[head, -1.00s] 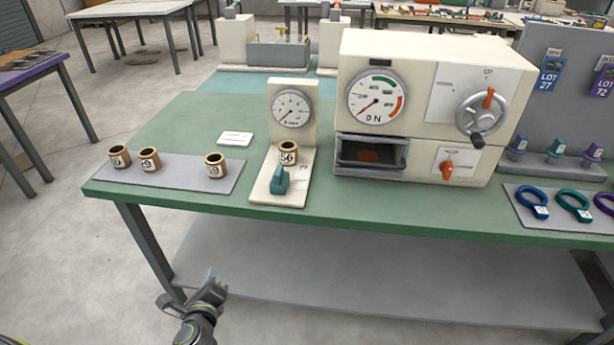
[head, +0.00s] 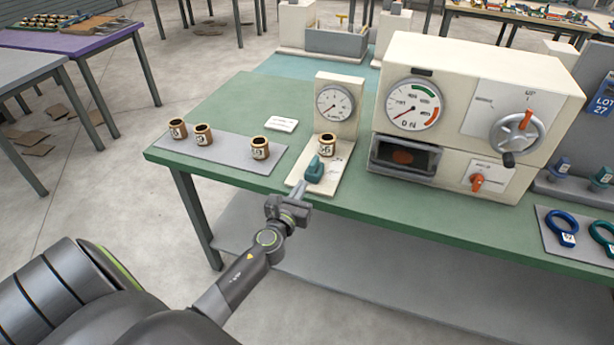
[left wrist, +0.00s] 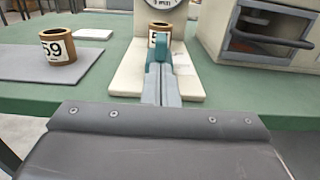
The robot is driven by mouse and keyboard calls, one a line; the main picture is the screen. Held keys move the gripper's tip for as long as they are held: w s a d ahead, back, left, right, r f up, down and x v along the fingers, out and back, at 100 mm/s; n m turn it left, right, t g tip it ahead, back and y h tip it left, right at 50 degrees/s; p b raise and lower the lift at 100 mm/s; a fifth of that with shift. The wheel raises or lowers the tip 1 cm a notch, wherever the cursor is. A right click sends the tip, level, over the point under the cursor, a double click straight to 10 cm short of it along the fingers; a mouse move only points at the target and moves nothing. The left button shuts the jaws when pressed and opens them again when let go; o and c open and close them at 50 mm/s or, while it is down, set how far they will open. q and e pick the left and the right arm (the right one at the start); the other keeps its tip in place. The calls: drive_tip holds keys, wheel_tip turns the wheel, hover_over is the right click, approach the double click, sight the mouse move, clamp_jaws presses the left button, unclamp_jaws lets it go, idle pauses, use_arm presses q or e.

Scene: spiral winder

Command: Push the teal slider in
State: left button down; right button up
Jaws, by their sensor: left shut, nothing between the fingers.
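The teal slider (head: 315,169) stands on the front part of a cream gauge stand (head: 334,182), in front of a brown ring marked 56 (head: 327,145). It also shows in the left wrist view (left wrist: 154,72). My left gripper (head: 302,190) is shut and empty, with its fingertips pointing at the front of the slider. In the left wrist view the fingers reach up to the slider's lower front; I cannot tell whether they touch it. The round gauge (head: 335,102) stands behind the ring. My right gripper is not in view.
Several brown rings (head: 203,135) stand on a grey mat (head: 230,151) to the left. A large cream machine (head: 460,115) with a gauge, a crank wheel and an open slot stands to the right. The green table's front edge (head: 230,188) lies below my left gripper's level.

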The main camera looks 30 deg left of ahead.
sight(310, 170)
use_arm(q)
drive_tip(key=shift+x, duration=2.5)
drive_tip(key=shift+a, duration=0.1)
